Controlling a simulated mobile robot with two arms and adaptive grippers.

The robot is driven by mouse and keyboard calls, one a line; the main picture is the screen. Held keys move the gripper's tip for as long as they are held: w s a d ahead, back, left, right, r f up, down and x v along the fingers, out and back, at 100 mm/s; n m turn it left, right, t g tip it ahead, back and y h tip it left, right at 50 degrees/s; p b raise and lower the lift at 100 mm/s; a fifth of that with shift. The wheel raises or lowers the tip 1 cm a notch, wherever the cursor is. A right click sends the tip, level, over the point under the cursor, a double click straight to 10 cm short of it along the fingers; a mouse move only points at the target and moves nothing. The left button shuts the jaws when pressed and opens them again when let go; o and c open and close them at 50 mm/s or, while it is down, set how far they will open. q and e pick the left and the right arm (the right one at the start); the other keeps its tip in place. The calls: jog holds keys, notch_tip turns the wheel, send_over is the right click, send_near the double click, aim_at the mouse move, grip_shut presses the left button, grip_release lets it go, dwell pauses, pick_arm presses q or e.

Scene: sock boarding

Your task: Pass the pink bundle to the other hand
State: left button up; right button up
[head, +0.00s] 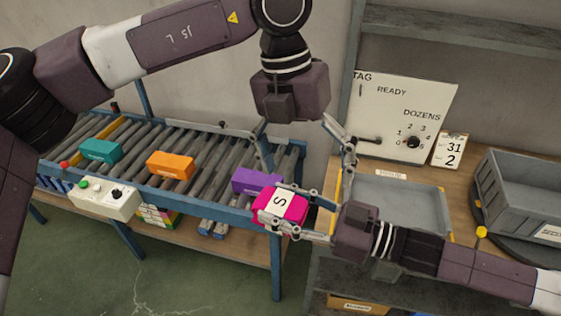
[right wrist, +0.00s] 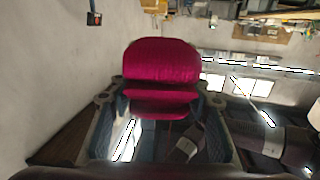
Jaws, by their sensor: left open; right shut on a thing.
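The pink bundle (head: 293,210), with a white label marked "S", is held by my right gripper (head: 277,212) near the right end of the roller conveyor. In the right wrist view the bundle (right wrist: 162,62) looks folded and sits between the two fingers (right wrist: 160,103). My left gripper (head: 308,165) points down from above, open and empty. Its fingers are spread above and to the right of the bundle, apart from it.
Teal (head: 101,150), orange (head: 170,165) and purple (head: 256,182) bundles lie on the roller conveyor (head: 215,150). A grey tray (head: 400,205), a dial board (head: 400,115) and a grey bin (head: 520,190) stand on the wooden bench at right.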

aim_at(280, 201)
pick_arm(q)
jog(key=a, duration=0.1)
jog(key=a+r+t+y, duration=0.1)
jog(key=a, duration=0.1)
jog(key=shift+w+a+y, duration=0.15)
jog(key=shift+a+y, duration=0.05)
jog(key=shift+y, duration=0.1)
jog(key=shift+a, duration=0.35)
jog(key=shift+a+f+y, duration=0.1)
jog(key=shift+f+y, duration=0.1)
jog(key=shift+y, duration=0.1)
notch_tip(280, 201, down, 11)
jog(key=shift+w+f, duration=0.1)
jog(key=shift+f, duration=0.1)
jog(key=c, duration=1.2)
jog(key=shift+c, duration=0.6)
pick_arm(e)
jog(key=o, duration=1.3)
